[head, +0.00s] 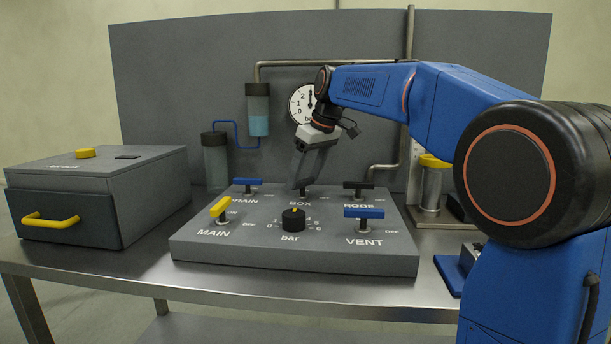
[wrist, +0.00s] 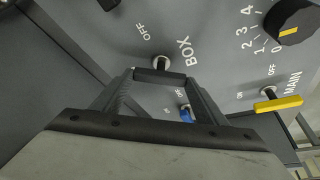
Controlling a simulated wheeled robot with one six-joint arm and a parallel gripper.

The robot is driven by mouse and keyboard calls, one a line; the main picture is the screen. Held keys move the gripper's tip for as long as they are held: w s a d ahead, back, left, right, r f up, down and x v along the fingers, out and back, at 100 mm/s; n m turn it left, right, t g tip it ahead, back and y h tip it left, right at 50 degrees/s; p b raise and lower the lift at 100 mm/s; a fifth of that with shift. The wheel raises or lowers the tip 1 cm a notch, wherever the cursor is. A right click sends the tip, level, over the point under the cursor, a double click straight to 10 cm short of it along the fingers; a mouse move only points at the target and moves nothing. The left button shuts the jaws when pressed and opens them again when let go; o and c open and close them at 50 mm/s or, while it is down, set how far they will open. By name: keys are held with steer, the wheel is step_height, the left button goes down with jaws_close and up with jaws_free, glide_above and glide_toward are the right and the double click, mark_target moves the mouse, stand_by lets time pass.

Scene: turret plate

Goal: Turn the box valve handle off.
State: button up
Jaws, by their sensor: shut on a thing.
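The box valve handle (wrist: 160,76) is a dark bar on a short metal stem. It lies between my gripper's two fingers in the wrist view, beside the BOX label and below an OFF label. My gripper (head: 300,184) reaches down to it at the back middle of the grey valve panel (head: 290,252). My gripper (wrist: 158,80) is shut on this handle. In the head view the fingers hide most of the handle, and its exact angle is hard to tell.
Close around are the blue drain handle (head: 248,181), black roof handle (head: 358,185), yellow main handle (head: 220,206), blue vent handle (head: 363,212) and a black pressure knob (head: 293,219). A grey box with a yellow-handled drawer (head: 60,219) stands left. Pipes and a gauge (head: 302,103) are behind.

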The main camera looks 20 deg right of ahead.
steer(key=m, duration=0.2)
steer(key=m+h, duration=0.2)
steer(key=m, duration=0.1)
steer(key=shift+a+m+t, duration=0.25)
steer(key=shift+m+t, duration=0.05)
steer(key=shift+t, duration=0.1)
steer(key=m+h, duration=0.2)
steer(key=m, duration=0.3)
steer(key=shift+a+m, duration=0.15)
steer(key=shift+m, duration=0.15)
steer(key=shift+g, duration=0.3)
steer(key=o, duration=1.1)
steer(key=shift+c, duration=0.2)
steer(key=v, duration=1.7)
steer(key=shift+s+a, duration=0.15)
steer(key=shift+a, duration=0.2)
